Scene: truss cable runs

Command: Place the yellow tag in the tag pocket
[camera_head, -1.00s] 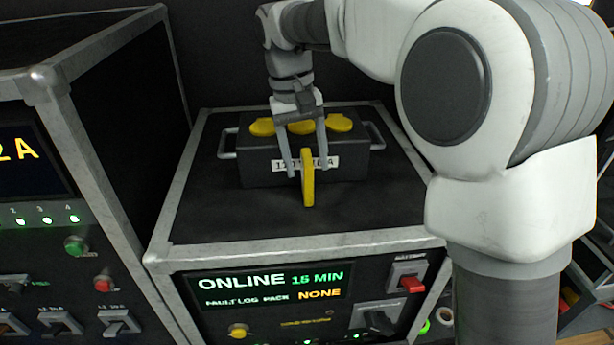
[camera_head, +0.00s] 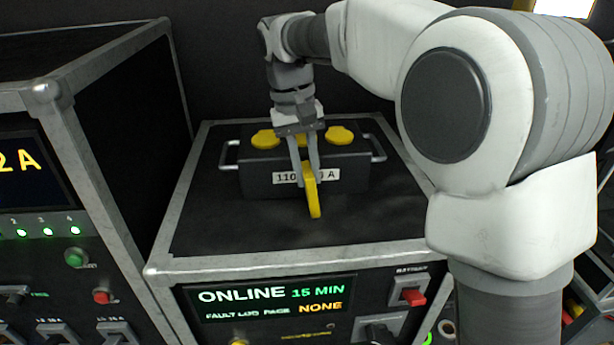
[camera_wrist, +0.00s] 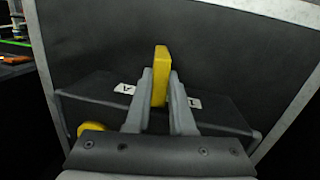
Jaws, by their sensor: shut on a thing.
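The yellow tag (camera_head: 314,200) is a thin, upright piece between the fingers of my gripper (camera_head: 309,182). My gripper is shut on it, in front of the black box with the white label. In the wrist view the tag (camera_wrist: 161,75) sticks out past the tips of my gripper (camera_wrist: 161,98). Whether the tag's lower end touches the case top cannot be told. I cannot make out a tag pocket in either view.
The black box (camera_head: 255,180) has yellow caps, side handles and a label. It stands on a metal-edged case (camera_head: 215,235) with an ONLINE display (camera_head: 270,300). A taller case (camera_head: 110,130) stands at left. The case top in front of the box is clear.

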